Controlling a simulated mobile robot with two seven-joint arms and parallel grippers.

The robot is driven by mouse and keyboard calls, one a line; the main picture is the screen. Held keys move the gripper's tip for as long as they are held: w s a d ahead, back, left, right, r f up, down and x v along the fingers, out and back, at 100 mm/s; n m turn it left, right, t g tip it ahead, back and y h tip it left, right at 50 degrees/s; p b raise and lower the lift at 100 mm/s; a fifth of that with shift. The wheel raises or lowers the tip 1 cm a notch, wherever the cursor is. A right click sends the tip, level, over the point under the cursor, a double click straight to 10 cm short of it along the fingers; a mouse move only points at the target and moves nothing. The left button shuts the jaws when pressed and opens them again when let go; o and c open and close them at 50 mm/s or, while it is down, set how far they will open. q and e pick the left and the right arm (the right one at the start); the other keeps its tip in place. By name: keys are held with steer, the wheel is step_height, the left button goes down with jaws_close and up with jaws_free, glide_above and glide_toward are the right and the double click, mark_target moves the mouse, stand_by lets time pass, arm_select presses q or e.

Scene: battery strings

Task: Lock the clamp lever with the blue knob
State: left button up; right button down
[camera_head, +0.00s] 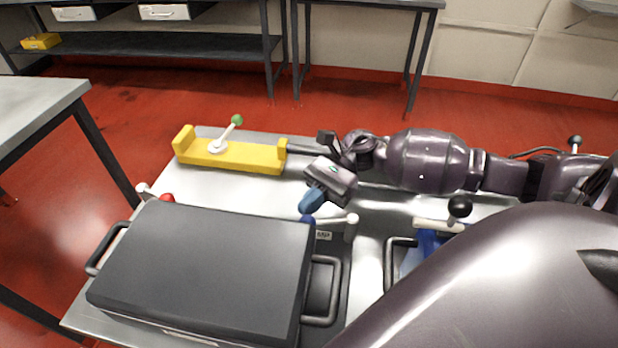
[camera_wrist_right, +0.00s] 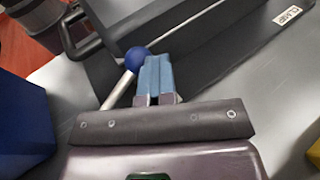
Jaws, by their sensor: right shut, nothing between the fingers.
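The clamp lever (camera_head: 337,220) is a white bar on a short white post, with a blue knob (camera_head: 308,219) at its left end. The knob is at the right rear corner of the dark case (camera_head: 205,265). My right gripper (camera_head: 311,201) is shut and empty, its blue fingertips pointing down just behind the knob. In the right wrist view the blue knob (camera_wrist_right: 137,60) is immediately left of the closed fingertips (camera_wrist_right: 156,72), and the white lever (camera_wrist_right: 117,90) runs down-left from it. I cannot tell whether fingers and knob touch. My left gripper is not in view.
A label (camera_head: 323,235) is beside the lever. A yellow fixture (camera_head: 230,157) with a green-knobbed lever stands behind. A red knob (camera_head: 167,198) is at the case's left rear, and a black-knobbed lever (camera_head: 459,207) is at right. A blue block (camera_wrist_right: 22,118) shows in the wrist view.

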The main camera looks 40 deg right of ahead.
steer(key=shift+s+a+f+g, duration=0.15)
steer(key=shift+s+a+g, duration=0.15)
steer(key=shift+s, duration=0.1)
step_height(320, 180, up, 20)
steer(key=p, duration=0.2)
steer(key=shift+w+d+r, duration=0.2)
steer(key=shift+w+d, duration=0.1)
steer(key=shift+w, duration=0.1)
